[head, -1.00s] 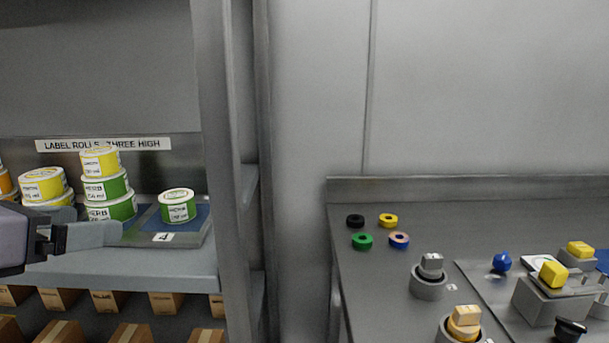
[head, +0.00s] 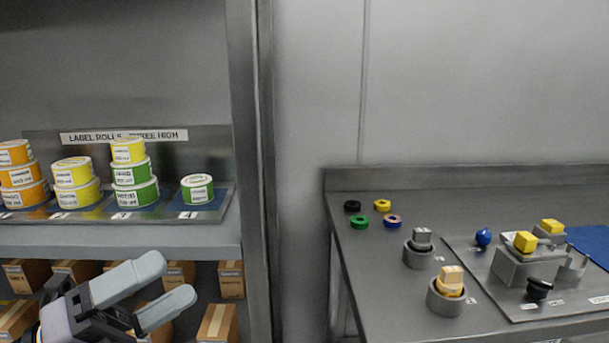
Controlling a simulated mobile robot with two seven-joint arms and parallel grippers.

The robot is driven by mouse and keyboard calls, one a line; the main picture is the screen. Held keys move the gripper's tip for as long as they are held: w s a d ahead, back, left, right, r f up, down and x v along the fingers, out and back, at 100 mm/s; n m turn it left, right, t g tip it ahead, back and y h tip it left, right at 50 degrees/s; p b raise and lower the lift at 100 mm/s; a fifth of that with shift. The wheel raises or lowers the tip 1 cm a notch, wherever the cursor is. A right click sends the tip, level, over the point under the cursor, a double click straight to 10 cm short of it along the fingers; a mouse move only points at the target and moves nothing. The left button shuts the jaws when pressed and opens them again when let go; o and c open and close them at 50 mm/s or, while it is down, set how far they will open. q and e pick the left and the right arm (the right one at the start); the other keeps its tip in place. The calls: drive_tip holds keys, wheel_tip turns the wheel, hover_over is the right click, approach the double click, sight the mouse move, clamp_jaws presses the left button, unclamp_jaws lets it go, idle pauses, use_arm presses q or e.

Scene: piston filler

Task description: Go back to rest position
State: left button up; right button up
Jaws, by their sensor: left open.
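My left gripper (head: 172,278) is in the lower left of the head view. Its two grey fingers are apart with nothing between them. It is below the edge of the label roll shelf (head: 120,240), in front of the cardboard boxes. My right gripper is not in view. On the shelf, label rolls stand in stacks on a tray (head: 218,210): orange rolls (head: 22,177), yellow rolls (head: 76,185), and a stack of green rolls (head: 134,185) with a yellow roll (head: 127,150) on top. A single green roll (head: 197,189) stands at the right end.
Cardboard boxes (head: 217,322) fill the lower shelf. A steel post (head: 250,150) bounds the shelving on the right. A steel table (head: 370,275) at right holds coloured rings (head: 382,205), grey cups (head: 445,298) and a plate of yellow-topped parts (head: 515,268).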

use_arm(q)
drive_tip(key=w+a+f+n+t+y, duration=0.1)
drive_tip(key=a+f+n+t+y, duration=0.25)
drive_tip(key=f+n+y, duration=0.6)
drive_tip(key=w+a+f+n+t+y, duration=0.1)
drive_tip(key=a+f+n+t+y, duration=0.3)
drive_tip(key=f+n, duration=0.9)
drive_tip(key=s+d+f+n+g+y+p, duration=0.1)
drive_tip(key=s+d+f+n+g, duration=0.2)
drive_tip(key=s+f+n+g, duration=0.25)
drive_tip(key=s+d+f+n+g+y+p, duration=0.1)
drive_tip(key=s+d+f+n+g+y, duration=0.2)
drive_tip(key=s+f, duration=0.5)
wheel_tip(320, 180, up, 8)
drive_tip(key=a+n+h+p, duration=0.1)
drive_tip(key=a+p, duration=0.1)
drive_tip(key=p, duration=0.8)
drive_tip(key=shift+w+f, duration=0.25)
drive_tip(key=shift+w, duration=0.05)
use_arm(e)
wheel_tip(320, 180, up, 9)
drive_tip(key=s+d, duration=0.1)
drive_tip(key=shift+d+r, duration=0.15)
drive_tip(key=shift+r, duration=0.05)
